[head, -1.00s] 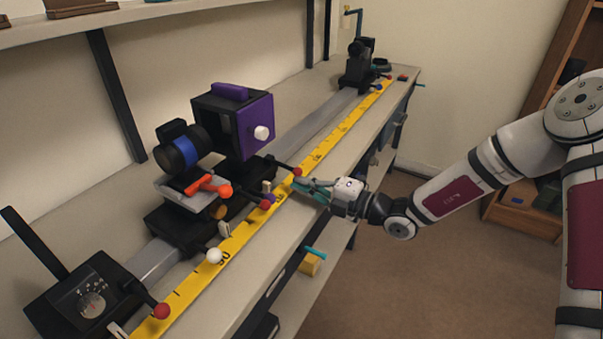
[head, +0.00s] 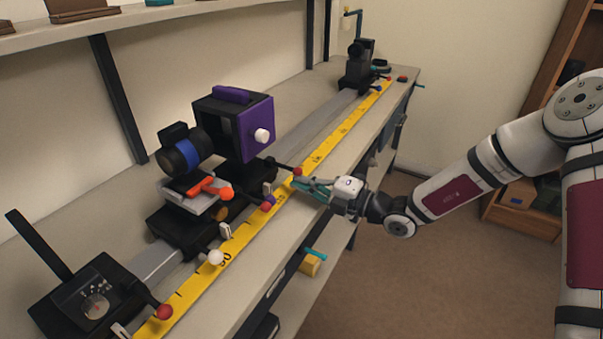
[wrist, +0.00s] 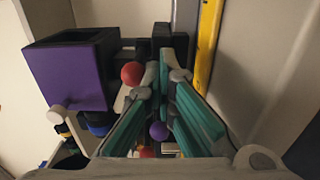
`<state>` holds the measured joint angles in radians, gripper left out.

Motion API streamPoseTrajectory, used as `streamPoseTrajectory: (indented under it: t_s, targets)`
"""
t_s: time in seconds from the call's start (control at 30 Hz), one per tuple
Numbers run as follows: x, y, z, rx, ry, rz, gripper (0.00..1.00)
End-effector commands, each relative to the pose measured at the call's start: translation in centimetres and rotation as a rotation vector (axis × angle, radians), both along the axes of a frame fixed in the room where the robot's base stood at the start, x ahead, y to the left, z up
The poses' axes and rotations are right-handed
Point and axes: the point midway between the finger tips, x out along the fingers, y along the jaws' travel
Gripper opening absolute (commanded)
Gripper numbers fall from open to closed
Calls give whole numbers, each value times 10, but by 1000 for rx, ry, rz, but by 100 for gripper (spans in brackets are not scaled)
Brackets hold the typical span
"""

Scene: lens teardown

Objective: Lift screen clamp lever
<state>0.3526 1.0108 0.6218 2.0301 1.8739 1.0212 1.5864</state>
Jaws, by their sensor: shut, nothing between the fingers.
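A lever with a red ball tip (head: 297,171) sticks out over the yellow scale beside the purple-framed box (head: 250,130); I cannot tell for sure that it is the screen clamp lever. My gripper (head: 299,183) is shut and empty, its teal fingers just beside this ball in the head view. In the wrist view a red ball (wrist: 131,73) shows just left of my fingertips (wrist: 160,72), close to them; I cannot tell whether they touch. The purple box (wrist: 70,75) is to its left. A small purple ball (wrist: 158,130) shows through the gap between the finger linkages.
Another carriage in front carries a black and blue cylinder (head: 181,153) and an orange lever (head: 208,187). A white-ball lever (head: 216,258) and a black dial box (head: 86,299) stand nearer. The yellow scale (head: 325,147) runs along the bench. Floor to the right is clear.

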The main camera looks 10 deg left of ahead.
Motion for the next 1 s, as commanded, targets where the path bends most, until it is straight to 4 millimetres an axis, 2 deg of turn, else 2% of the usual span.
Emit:
streamPoseTrajectory:
  t_s: [0.77,1.0]
  targets:
    - [1,5,37,0,-1,1,0]
    - [-2,-6,34,0,1,-1,0]
